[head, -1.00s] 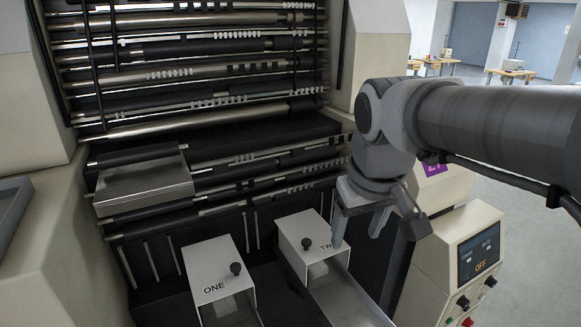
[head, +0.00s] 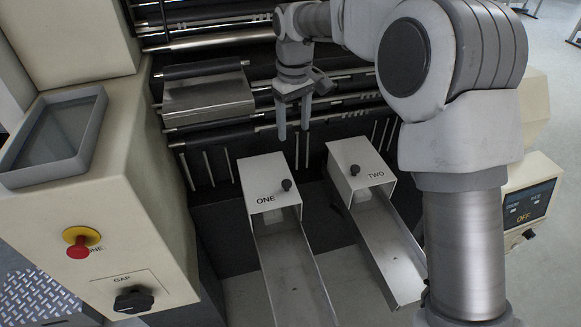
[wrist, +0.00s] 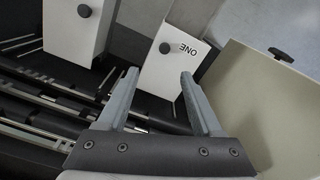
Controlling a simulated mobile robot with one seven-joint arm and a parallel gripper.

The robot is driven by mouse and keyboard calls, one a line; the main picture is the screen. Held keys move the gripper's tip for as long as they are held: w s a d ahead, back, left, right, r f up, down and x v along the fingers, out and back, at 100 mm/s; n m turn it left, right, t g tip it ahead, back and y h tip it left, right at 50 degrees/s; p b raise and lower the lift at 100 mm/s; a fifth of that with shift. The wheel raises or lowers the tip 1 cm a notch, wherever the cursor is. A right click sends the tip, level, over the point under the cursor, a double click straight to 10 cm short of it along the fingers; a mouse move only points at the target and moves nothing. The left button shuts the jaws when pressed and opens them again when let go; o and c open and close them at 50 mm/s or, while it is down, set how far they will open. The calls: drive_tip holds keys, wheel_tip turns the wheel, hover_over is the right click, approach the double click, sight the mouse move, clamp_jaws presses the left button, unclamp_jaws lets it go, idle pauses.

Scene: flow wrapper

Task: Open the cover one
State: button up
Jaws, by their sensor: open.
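Cover ONE (head: 262,178) is a white box-like cover with a black knob (head: 286,184) and the label ONE, at the upper end of a metal chute. It looks closed. In the wrist view cover ONE (wrist: 165,68) appears upside down beyond the fingertips, with its knob (wrist: 165,48) near its far left edge. My gripper (head: 294,133) is open and empty, above and behind cover ONE, pointing down. Its two fingers also show in the wrist view (wrist: 159,75), apart from the cover. Nothing is held.
Cover TWO (head: 362,165), with its own knob, stands to the right with another chute (head: 385,240). Rollers lie behind. On the left are a red stop button (head: 78,248) and a black GAP knob (head: 133,299). A control panel (head: 527,205) reading OFF is at right.

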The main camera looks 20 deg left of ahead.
sight(287, 182)
drive_tip(key=f, duration=0.6)
drive_tip(key=a+f+p, duration=0.1)
drive_tip(key=f, duration=0.5)
drive_tip(key=a+f, duration=0.1)
drive_tip(key=f, duration=0.6)
drive_tip(key=shift+w+p, duration=0.2)
drive_tip(key=shift+p, duration=0.1)
clamp_jaws()
drive_tip(key=shift+r, duration=0.1)
idle(0.5)
